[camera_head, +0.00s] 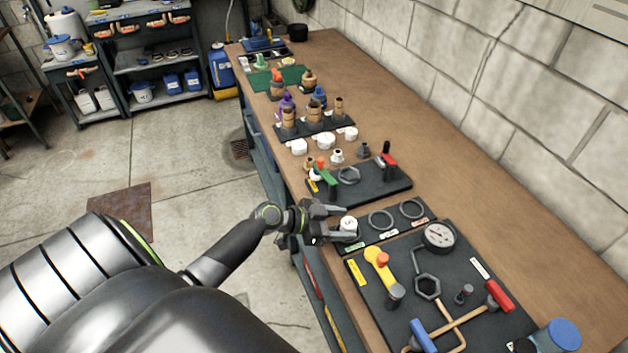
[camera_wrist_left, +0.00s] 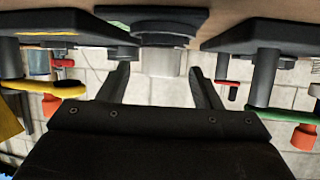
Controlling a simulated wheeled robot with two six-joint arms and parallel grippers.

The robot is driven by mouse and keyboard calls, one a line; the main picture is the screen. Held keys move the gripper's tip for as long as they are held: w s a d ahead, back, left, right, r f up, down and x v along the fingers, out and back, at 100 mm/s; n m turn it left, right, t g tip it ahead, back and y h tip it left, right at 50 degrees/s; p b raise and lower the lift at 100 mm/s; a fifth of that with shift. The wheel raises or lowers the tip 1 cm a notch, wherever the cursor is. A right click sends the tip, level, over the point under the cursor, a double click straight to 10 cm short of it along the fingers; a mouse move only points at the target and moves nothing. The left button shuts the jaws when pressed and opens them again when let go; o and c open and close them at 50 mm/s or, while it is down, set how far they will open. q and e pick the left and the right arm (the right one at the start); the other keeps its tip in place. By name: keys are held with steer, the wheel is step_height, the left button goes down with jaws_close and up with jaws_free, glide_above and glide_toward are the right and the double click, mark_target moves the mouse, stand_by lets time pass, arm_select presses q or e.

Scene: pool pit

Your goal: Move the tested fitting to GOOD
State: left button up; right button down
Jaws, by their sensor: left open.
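The white fitting (camera_head: 348,223) stands upright at the left end of the dark sorting tray (camera_head: 372,236), at the spot with the green label (camera_head: 356,247). The label's lettering is too small to read surely. My left gripper (camera_head: 350,224) is open, with one finger on either side of the fitting. In the left wrist view, the pale fitting (camera_wrist_left: 160,62) shows between the two spread fingers, with a gap on each side. Two empty rings (camera_head: 381,220) lie on the tray to the right of the fitting. My right gripper is out of view.
A test board with a pressure gauge (camera_head: 439,236), yellow lever (camera_head: 381,268) and red-handled valve (camera_head: 498,296) lies in front of the tray. Another board with a green handle (camera_head: 328,180) lies behind it. White fittings (camera_head: 325,141) stand farther back. The bench's right side is clear.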

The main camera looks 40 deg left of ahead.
arm_select(q)
steer(key=b+v, duration=0.3)
steer(key=v, duration=0.6)
steer(key=shift+s+a, duration=0.2)
steer(key=shift+s, duration=0.05)
steer(key=s+a+f+n+g+y, duration=0.1)
steer(key=s+a+f+n+y, duration=0.15)
steer(key=f, duration=0.65)
steer(key=s+a+f+n+g+y, duration=0.1)
steer(key=s+a+f+n+y, duration=0.2)
steer(key=f, duration=0.6)
steer(key=s+a+f+n+g+y, duration=0.1)
steer(key=s+a+f+n+y, duration=0.1)
steer(key=a+f, duration=0.5)
steer(key=s+d+f+n+g+y, duration=0.1)
steer(key=s+d+f+g+y, duration=0.2)
steer(key=s+f, duration=1)
steer(key=s+d+f+g, duration=0.1)
steer(key=s+d+f, duration=0.3)
steer(key=s, duration=0.3)
steer(key=s+d+f+g+h, duration=0.1)
steer(key=s+d+f+g, duration=0.1)
steer(key=s+d+f, duration=0.3)
steer(key=s+d, duration=0.2)
steer(key=s, duration=0.1)
steer(key=shift+s+d, duration=0.25)
steer(key=shift+d, duration=0.05)
